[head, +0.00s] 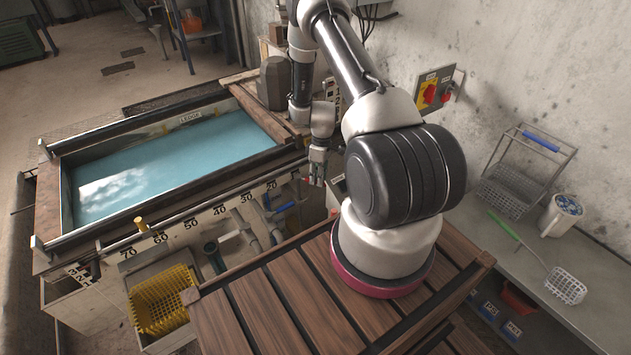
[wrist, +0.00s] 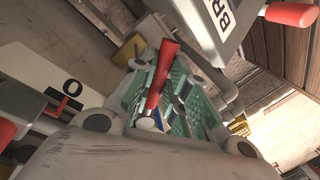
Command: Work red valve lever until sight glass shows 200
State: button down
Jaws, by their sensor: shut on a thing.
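My gripper (head: 317,168) points down at the right end of the blue tank, beside the numbered front rail. In the wrist view my gripper (wrist: 165,88) is shut on a red lever (wrist: 163,62), which stands out between the fingers. In the head view the fingers and arm hide most of this lever. Other red handles show at the upper right (wrist: 291,14) and left edge (wrist: 5,131) of the wrist view. A white plate (wrist: 35,88) with a dark "O" mark lies left of the fingers. I cannot make out a sight glass reading.
The tank (head: 150,210) holds blue liquid, with numbers along its front. A blue-handled valve (head: 284,206) and pipes sit below the rail. A yellow basket (head: 160,300) is at lower left. A wire carrier (head: 512,190) and white mug (head: 557,222) stand on the right bench.

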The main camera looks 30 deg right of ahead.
jog(key=shift+w+d+n+g, duration=0.15)
jog(key=shift+w+d+n, duration=0.2)
jog(key=shift+n, duration=0.4)
jog(key=shift+w+d+n+g, duration=0.15)
jog(key=shift+w+d+n, duration=0.2)
jog(key=shift+n, duration=0.4)
jog(key=c, duration=1.4)
grip_release()
jog(key=v, duration=1.2)
jog(key=shift+a, duration=0.15)
